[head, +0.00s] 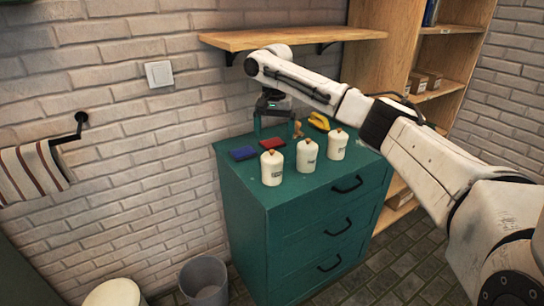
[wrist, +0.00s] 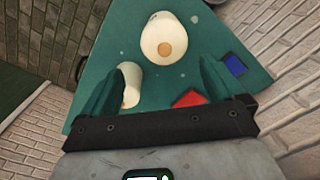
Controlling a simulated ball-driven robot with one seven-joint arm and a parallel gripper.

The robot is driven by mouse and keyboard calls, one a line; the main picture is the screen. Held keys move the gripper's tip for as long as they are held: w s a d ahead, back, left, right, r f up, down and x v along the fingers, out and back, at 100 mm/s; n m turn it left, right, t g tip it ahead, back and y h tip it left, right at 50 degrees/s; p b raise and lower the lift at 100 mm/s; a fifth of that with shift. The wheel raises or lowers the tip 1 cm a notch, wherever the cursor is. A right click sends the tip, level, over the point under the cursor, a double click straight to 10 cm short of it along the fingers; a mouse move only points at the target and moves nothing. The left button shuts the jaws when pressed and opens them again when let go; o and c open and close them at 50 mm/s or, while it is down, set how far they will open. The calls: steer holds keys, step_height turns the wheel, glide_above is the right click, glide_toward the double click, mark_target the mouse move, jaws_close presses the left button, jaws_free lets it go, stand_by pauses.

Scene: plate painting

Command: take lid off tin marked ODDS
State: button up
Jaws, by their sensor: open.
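Three cream tins with pale lids and small tan knobs stand upright in a row on the green cabinet: the left tin (head: 272,168), the middle tin (head: 307,156) and the right tin (head: 338,145). Each lid is on. Their front labels are too small to read, so I cannot tell which is marked ODDS. My gripper (head: 274,125) points down above the back of the cabinet top, behind the tins, open and empty. In the wrist view, one tin (wrist: 163,40) stands beyond the fingers and another (wrist: 130,88) is partly hidden by the left finger.
A blue block (head: 243,153) and a red block (head: 272,143) lie at the left back of the cabinet top (head: 246,176). A yellow item (head: 319,121) lies behind the tins. A wooden wall shelf (head: 290,37) hangs above. A bookcase (head: 400,60) stands at the right.

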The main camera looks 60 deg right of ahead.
mark_target(272, 150)
steer(key=shift+w+a+f+p, duration=0.1)
steer(key=shift+w+f+p, duration=0.1)
steer(key=shift+f, duration=1.45)
steer(key=shift+w+a+f+p, duration=0.1)
steer(key=shift+f+p, duration=0.1)
steer(key=shift+f, duration=1.45)
steer(key=shift+c, duration=0.3)
steer(key=c, duration=0.9)
steer(key=shift+a+f, duration=0.1)
steer(key=c, duration=0.3)
steer(key=shift+c, duration=0.2)
